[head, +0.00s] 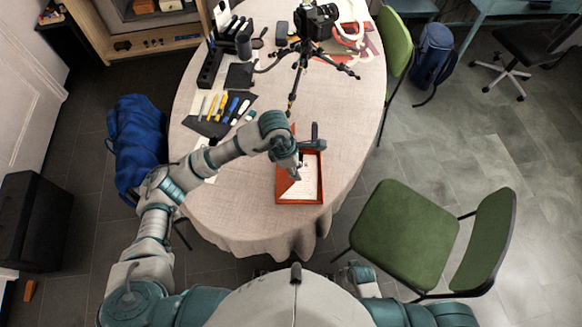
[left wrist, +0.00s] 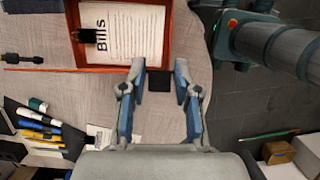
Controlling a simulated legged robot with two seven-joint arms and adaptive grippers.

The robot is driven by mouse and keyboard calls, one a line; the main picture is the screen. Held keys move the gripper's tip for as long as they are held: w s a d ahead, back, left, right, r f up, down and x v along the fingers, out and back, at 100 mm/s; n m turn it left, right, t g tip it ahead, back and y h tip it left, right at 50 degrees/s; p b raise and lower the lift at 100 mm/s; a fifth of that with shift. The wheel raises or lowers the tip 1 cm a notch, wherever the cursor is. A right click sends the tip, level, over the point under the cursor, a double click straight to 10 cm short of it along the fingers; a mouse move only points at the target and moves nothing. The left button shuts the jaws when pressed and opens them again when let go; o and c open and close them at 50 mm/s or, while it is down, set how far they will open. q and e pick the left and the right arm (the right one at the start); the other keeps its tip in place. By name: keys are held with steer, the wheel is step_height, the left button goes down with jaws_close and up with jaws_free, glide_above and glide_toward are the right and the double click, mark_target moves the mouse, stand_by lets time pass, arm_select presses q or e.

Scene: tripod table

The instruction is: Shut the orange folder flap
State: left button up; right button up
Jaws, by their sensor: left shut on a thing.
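The orange folder (head: 299,202) lies open on the round table, with a white printed sheet inside. In the left wrist view the folder's tray (left wrist: 74,50) holds a sheet marked "Bills" under a black clip (left wrist: 88,36). The orange flap (left wrist: 60,70) shows there as a thin edge-on line, so it stands up from the tray. My right gripper is not in view.
A tripod with a camera (head: 316,22) stands farther back on the table (head: 345,150). Several pens and markers (head: 222,106) lie on a dark mat to the left. A green chair (head: 405,235) stands at the right. The tabletop right of the folder is clear.

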arm_select(q)
steer(key=shift+d+f, duration=0.15)
steer(key=shift+d, duration=0.2)
steer(key=shift+w+d+f+b, duration=0.1)
steer(key=shift+d+f+b, duration=0.3)
steer(key=shift+d, duration=0.2)
steer(key=shift+d+f+b, duration=0.25)
steer(key=shift+d+b, duration=0.15)
steer(key=shift+d, duration=0.2)
steer(key=o, duration=0.6)
steer(key=shift+r, duration=0.1)
steer(key=shift+d+r+p+v, duration=0.1)
steer(key=shift+d+p+v, duration=0.2)
steer(key=shift+p+v, duration=0.65)
steer(key=shift+d+r+p+v, duration=0.1)
steer(key=shift+d+p+v, duration=0.25)
steer(key=shift+v, duration=1.2)
steer(key=shift+d+r+p+v, duration=0.1)
steer(key=shift+d+p+v, duration=0.15)
steer(key=shift+p+v, duration=0.75)
steer(key=shift+a+r+b, duration=0.1)
steer(key=shift+r+b, duration=0.1)
steer(key=shift+b, duration=0.1)
